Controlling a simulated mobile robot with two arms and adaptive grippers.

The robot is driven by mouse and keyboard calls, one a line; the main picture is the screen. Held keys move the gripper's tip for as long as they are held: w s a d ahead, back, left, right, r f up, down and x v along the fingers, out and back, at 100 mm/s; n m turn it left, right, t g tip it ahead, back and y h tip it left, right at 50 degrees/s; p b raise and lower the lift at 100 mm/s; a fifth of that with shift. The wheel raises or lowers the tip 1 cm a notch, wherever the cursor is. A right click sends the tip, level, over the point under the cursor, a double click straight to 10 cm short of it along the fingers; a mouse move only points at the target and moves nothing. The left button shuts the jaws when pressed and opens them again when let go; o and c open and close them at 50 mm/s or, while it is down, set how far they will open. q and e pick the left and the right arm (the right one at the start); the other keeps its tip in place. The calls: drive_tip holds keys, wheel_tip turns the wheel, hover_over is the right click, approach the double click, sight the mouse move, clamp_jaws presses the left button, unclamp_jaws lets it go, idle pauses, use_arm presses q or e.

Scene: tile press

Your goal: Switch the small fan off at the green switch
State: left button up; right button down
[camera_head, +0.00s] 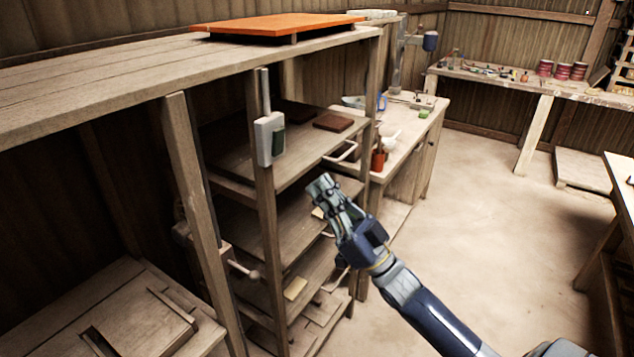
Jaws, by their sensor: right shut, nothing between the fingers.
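A white switch box (265,138) is fixed to an upright wooden post of the rack, left of the middle of the view. A dark green switch (278,143) sits on its right-hand face; its position is too small to tell. My right gripper (323,188) is shut and empty. It shows below and to the right of the switch box, apart from it, in front of the rack shelves. I cannot make out the small fan for certain. My left gripper is out of view.
The wooden rack (189,150) has several shelves and an orange board (278,23) on top. Behind stands a workbench (408,135) with cups and small items. Open floor (480,200) lies to the right.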

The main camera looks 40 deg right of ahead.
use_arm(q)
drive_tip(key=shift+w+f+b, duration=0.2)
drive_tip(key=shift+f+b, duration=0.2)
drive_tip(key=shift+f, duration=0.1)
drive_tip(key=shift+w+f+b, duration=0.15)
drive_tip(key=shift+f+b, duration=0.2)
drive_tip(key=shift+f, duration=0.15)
use_arm(e)
drive_tip(key=v, duration=0.5)
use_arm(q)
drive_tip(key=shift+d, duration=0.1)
use_arm(e)
drive_tip(key=shift+w+f, duration=0.1)
